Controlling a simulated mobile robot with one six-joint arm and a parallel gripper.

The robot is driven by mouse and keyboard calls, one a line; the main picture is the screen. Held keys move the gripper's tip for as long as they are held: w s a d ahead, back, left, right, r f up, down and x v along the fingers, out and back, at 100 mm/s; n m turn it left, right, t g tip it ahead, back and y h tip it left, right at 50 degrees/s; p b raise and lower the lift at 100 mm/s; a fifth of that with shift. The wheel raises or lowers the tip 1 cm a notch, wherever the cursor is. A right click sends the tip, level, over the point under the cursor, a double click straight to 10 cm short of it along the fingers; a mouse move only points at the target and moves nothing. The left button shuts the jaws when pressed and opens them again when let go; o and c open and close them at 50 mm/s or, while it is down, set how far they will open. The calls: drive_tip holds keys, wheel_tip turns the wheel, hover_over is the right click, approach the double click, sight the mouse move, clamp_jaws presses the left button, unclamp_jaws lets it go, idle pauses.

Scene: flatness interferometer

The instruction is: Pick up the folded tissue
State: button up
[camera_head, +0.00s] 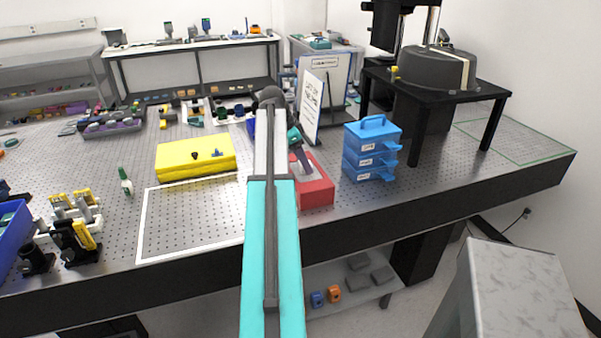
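I cannot make out a folded tissue anywhere in this view. My teal and grey arm reaches up the middle of the picture over the optical table (345,205) and hides a strip of it. A small teal and dark part (298,147) shows just right of the arm, above a red box (315,188). It may be my wrist or gripper, but I cannot tell for sure. No fingertips can be made out, and nothing held is visible.
A yellow case (196,158) lies left of my arm, behind a white-outlined bare area (185,225). Blue drawers (371,152) and a black stand (437,92) are at right. A white sign (312,104) stands behind the red box. Optical mounts (75,240) fill the left front.

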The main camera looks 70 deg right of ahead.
drive_tip(key=shift+s+d+f, duration=0.1)
drive_tip(key=shift+s+f, duration=0.05)
drive_tip(key=shift+f, duration=0.25)
drive_tip(key=c, duration=1.1)
